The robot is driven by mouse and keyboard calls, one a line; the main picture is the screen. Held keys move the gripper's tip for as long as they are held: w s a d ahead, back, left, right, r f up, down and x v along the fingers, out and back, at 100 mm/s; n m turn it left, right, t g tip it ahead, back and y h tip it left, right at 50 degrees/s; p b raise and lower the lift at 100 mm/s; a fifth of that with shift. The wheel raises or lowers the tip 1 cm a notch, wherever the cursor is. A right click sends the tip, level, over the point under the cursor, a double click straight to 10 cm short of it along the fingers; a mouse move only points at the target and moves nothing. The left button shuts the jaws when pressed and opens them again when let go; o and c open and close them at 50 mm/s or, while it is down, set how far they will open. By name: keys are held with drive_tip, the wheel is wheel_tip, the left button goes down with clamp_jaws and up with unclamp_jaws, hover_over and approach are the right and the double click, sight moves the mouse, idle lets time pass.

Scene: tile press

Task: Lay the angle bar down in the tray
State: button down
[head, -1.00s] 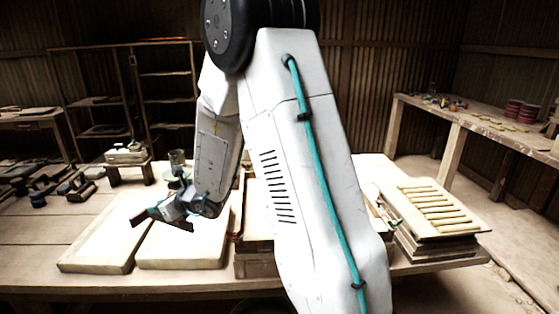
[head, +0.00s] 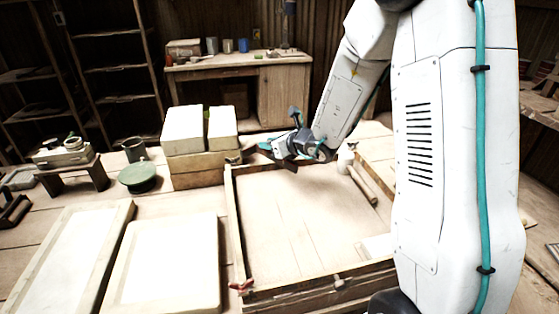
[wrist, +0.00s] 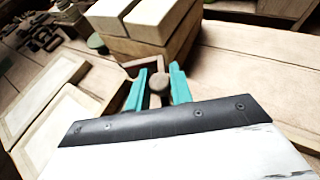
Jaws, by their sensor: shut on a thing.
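My gripper (head: 272,149) is shut on the angle bar (head: 284,164), a dark piece that shows only in part below the jaws. They are over the far left part of a large wooden tray (head: 232,215), above its floor as far as I can tell. In the wrist view two teal fingers (wrist: 160,77) stand either side of a brown piece (wrist: 158,84), which looks like the bar. Its far end and exact tilt are hard to make out.
Two white blocks on a wooden box (head: 198,170) stand just beyond the tray's far left corner. A wooden rod (head: 362,184) and a pale block (head: 377,246) lie at the tray's right side. Pale slabs (head: 165,262) lie left. The tray's middle is clear.

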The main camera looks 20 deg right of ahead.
drive_tip(key=s+a+r+n+g+y, duration=0.1)
drive_tip(key=s+a+n+g+y, duration=0.35)
drive_tip(key=s+n, duration=0.2)
drive_tip(key=s+a+r+n+g+y, duration=0.1)
drive_tip(key=s+a+n+g+y, duration=0.3)
drive_tip(key=s, duration=0.3)
drive_tip(key=shift+n+g, duration=0.55)
drive_tip(key=shift+g, duration=0.1)
drive_tip(key=shift+d+f, duration=0.2)
drive_tip(key=shift+f, duration=1.2)
drive_tip(key=shift+d+f, duration=0.2)
drive_tip(key=shift+f, duration=1.2)
drive_tip(key=shift+d+f, duration=0.2)
drive_tip(key=shift+f, duration=1.2)
drive_tip(key=shift+f, duration=0.3)
drive_tip(key=c, duration=1.1)
unclamp_jaws()
drive_tip(key=shift+c, duration=0.2)
drive_tip(key=shift+d, duration=0.1)
